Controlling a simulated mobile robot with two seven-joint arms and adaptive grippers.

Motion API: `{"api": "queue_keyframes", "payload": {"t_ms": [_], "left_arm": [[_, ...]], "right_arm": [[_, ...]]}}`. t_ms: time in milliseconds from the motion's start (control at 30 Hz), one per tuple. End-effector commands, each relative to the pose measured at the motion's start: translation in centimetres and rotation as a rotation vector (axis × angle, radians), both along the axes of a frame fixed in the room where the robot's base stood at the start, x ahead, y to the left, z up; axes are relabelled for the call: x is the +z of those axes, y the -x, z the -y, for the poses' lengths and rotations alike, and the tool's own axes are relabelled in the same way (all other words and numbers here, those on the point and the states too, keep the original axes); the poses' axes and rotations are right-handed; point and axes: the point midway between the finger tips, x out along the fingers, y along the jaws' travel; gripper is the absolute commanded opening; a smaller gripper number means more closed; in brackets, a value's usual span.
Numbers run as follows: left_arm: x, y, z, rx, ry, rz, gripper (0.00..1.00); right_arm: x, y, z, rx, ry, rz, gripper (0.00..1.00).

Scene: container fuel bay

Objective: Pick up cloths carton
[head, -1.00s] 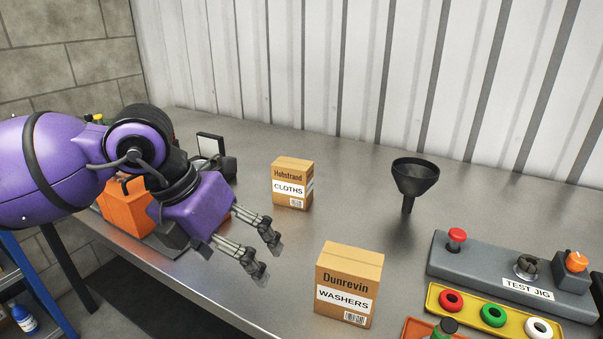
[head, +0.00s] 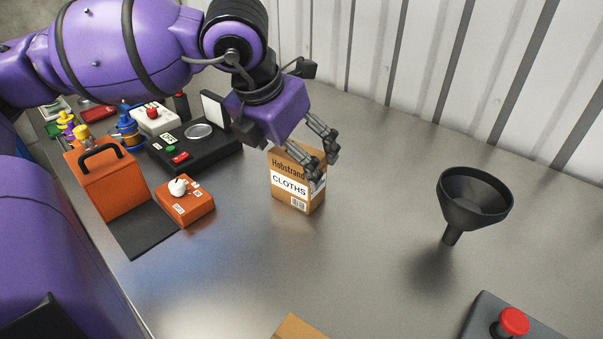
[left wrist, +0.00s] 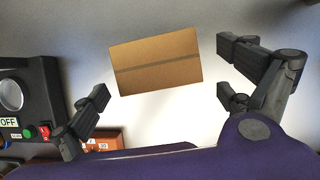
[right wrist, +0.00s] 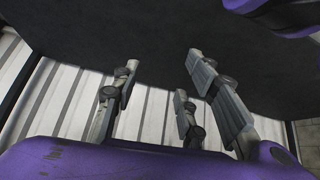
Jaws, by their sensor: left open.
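The cloths carton (head: 285,190), a brown box with a white "CLOTHS" label, stands upright on the metal bench in the head view. My left gripper (head: 325,165) is open above it, its fingers overlapping the carton's top right part in the picture. The left wrist view shows the carton's taped top (left wrist: 156,75) between and slightly beyond the spread fingers (left wrist: 163,85), with gaps on both sides. Contact is not visible. My right gripper (right wrist: 160,80) shows only in its own wrist view, fingers apart and empty, against a dark surface and ribbed wall.
A black funnel (head: 473,200) stands right of the carton. A brown carton's corner (head: 300,328) shows at the bottom.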

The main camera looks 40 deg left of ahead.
Motion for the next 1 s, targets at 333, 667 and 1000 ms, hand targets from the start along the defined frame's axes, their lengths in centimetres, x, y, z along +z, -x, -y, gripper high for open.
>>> {"api": "queue_keyframes", "payload": {"t_ms": [333,667,1000], "left_arm": [[-4.5,-1.9,-0.2,0.001,-0.002,0.0,0.96],[-4.6,-2.0,-0.2,0.001,0.0,0.001,0.91],[-4.6,-2.0,-0.2,0.001,0.0,0.0,0.46]], "right_arm": [[-1.5,0.0,-0.2,0.004,-0.003,-0.006,0.4],[-1.2,-0.5,-0.4,0.006,-0.006,0.004,0.4],[-1.2,-0.4,-0.4,0.006,-0.006,0.005,0.4]]}}
